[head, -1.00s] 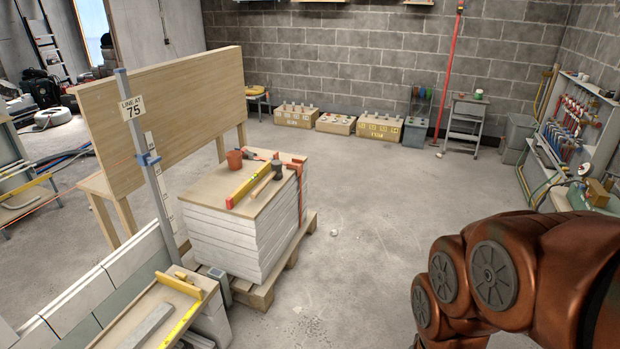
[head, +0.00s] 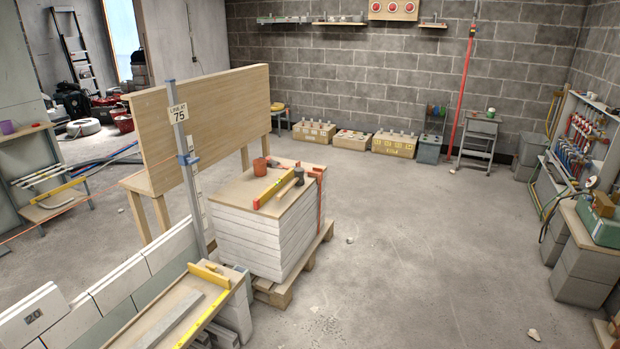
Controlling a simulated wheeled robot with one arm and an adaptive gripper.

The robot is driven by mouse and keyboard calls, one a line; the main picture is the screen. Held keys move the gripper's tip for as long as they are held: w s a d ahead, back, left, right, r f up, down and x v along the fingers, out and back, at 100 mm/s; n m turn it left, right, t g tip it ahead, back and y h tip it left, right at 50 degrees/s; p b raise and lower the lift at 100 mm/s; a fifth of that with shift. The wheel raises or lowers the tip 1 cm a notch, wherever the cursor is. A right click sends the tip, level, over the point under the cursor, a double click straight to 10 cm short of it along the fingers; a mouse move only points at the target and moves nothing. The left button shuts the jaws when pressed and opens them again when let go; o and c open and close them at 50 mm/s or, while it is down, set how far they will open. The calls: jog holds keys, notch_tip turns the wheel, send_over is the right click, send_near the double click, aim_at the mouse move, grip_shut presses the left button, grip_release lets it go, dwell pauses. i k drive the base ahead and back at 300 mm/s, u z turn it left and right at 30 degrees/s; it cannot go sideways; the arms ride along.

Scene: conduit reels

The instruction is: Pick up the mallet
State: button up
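The mallet, with a dark head (head: 299,173) and a light wooden handle (head: 287,187), lies on the wooden board (head: 232,196) on top of a stack of white blocks. A yellow level (head: 275,187) with red ends lies close along its left side. An orange-red cup (head: 260,165) stands behind the level, and an orange strap (head: 320,192) runs down the stack's right edge. My gripper is not in view, so nothing shows of what it holds.
The stack rests on a wooden pallet (head: 276,294). A tall wooden panel (head: 205,120) stands behind-left, and a low block wall with a work board (head: 165,318) is at front left. Grey cabinets (head: 583,268) stand at right. The concrete floor (head: 420,250) between is mostly clear.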

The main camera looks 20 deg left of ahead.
aim_at(300, 172)
jog(key=i, duration=1.55)
jog(key=u, duration=0.5)
jog(key=i, duration=1.3)
jog(key=u, duration=1.8)
jog(key=i, duration=0.75)
jog(key=u, duration=0.7)
